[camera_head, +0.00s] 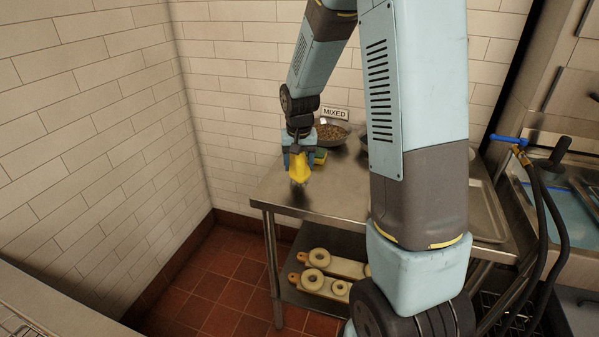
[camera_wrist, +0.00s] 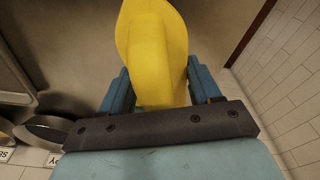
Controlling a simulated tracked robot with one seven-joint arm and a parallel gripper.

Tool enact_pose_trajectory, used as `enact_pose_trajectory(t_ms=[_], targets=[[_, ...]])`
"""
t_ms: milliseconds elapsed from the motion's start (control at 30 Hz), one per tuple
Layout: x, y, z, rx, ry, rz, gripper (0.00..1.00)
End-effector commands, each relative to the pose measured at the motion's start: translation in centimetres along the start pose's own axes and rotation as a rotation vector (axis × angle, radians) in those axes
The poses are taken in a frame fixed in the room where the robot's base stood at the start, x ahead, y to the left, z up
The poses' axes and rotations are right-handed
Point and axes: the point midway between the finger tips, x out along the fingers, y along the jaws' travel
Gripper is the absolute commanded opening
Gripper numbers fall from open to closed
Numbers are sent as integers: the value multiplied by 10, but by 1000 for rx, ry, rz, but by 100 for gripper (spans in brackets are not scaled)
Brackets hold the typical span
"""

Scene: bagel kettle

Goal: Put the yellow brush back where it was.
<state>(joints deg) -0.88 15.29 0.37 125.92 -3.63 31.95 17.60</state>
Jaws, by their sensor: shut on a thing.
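My gripper (camera_head: 297,160) is shut on the yellow brush (camera_head: 301,172) near the left end of a steel table (camera_head: 292,205). In the head view the brush hangs below the fingers, with its lower end pointing down. I cannot tell whether that end touches the table top. In the wrist view the yellow brush (camera_wrist: 155,50) stands between the two blue fingers of my gripper (camera_wrist: 160,92) and fills the upper middle. A small yellow and green thing (camera_head: 320,155) shows just right of the gripper; it is partly hidden.
A bowl of brown bits (camera_head: 333,133) with a "MIXED" sign (camera_head: 335,113) stands at the back of the table. Boards with rings (camera_head: 325,275) lie on the lower shelf. A tray (camera_head: 486,212) is at right. Walls close off the left and back.

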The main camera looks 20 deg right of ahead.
Motion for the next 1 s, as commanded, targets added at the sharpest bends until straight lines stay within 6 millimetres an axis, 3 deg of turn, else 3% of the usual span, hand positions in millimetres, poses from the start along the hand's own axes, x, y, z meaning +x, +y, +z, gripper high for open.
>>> enact_pose_trajectory(t_ms=[267, 500, 833, 867, 1000], targets=[[13, 0, -8, 0, -2, 1, 14], [41, 0, -3, 1, -2, 0, 14], [43, 0, -3, 1, 0, 0, 14], [43, 0, -3, 1, 0, 0, 65], [43, 0, -3, 2, 0, 0, 79]])
